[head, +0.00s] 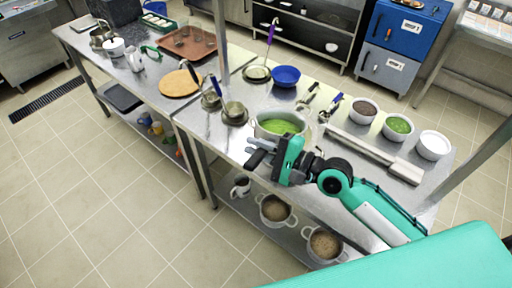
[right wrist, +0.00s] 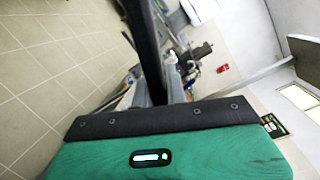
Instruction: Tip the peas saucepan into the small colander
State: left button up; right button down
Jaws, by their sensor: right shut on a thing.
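A pale round pot (head: 258,132) with green contents (head: 280,126) stands near the front edge of the steel table. It may be the peas saucepan, but I cannot be sure. My right gripper (head: 256,153) is just in front of it at the table edge. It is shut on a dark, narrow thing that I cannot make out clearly. A dark bar (right wrist: 145,45) runs up from the gripper in the right wrist view; I cannot tell if it is a handle or a finger. I cannot pick out the small colander with certainty. My left gripper is out of view.
Small steel vessels (head: 234,113) stand left of the pot, a blue bowl (head: 285,76) behind it. Several bowls, one holding green food (head: 399,125), stand at right near a long steel bar (head: 372,147). Pots (head: 275,209) sit on the lower shelf.

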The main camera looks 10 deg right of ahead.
jog(key=shift+w+d+r+m+g+p, duration=0.6)
jog(key=shift+w+d+r+m+p, duration=2.75)
jog(key=shift+w+r+m, duration=1.6)
jog(key=w+d+f+m+y+p, duration=0.1)
jog(key=w+d+m+p, duration=0.6)
jog(key=w, duration=0.6)
jog(key=shift+w+d+f+m+g, duration=0.15)
jog(key=shift+d+f+m+g, duration=0.2)
jog(key=shift+d+m, duration=0.95)
jog(key=shift+d+r+n, duration=0.15)
jog(key=shift+n, duration=0.1)
